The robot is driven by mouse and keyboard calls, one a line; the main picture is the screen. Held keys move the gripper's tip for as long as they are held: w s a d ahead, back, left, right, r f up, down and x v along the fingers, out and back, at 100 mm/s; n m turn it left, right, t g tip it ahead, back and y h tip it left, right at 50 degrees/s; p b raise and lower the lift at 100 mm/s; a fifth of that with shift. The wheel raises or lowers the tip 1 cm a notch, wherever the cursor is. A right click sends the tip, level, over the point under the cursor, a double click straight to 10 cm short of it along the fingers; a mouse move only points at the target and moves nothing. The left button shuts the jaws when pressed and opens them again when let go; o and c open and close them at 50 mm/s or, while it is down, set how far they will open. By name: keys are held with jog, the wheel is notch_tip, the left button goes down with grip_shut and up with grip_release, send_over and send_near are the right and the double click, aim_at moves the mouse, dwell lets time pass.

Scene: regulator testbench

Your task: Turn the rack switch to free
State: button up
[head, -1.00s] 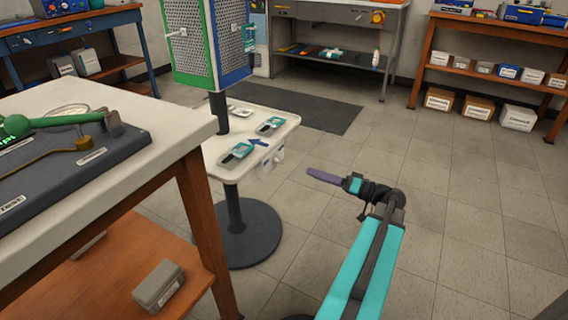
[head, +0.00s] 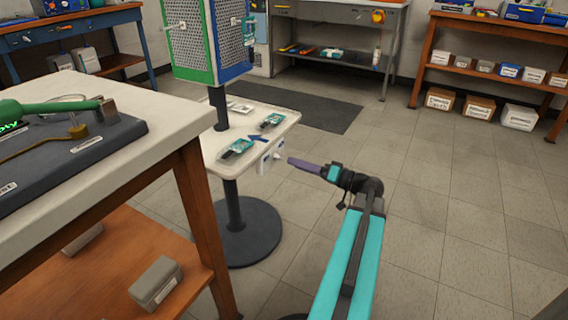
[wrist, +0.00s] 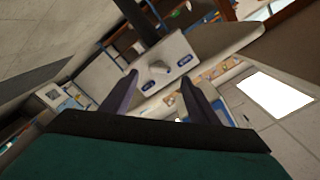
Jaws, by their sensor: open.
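The rack switch (head: 272,158) is a small white box with a light knob on the front edge of the small white rack table (head: 213,146). In the wrist view it is a pale plate with a grey knob (wrist: 158,67) between two blue labels whose words are too small to read. My gripper (head: 291,161) is just right of the switch in the head view, its purple fingers pointing at it. In the wrist view the fingers (wrist: 160,78) are apart, with the knob showing between and beyond their tips. I see no contact. The knob's exact setting is unclear.
A perforated green and blue panel rack (head: 193,38) stands on the table's dark post. Teal handheld devices (head: 238,149) lie on the tabletop beside a blue arrow. A wooden workbench (head: 165,130) fills the left foreground. Floor to the right (head: 450,200) is clear.

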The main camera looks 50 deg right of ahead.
aim_at(281, 159)
jog(key=shift+b+x, duration=0.85)
jog(key=shift+x, duration=2.3)
jog(key=c, duration=1)
jog(key=shift+a, duration=0.25)
jog(key=shift+c, duration=0.2)
jog(key=shift+d, duration=0.15)
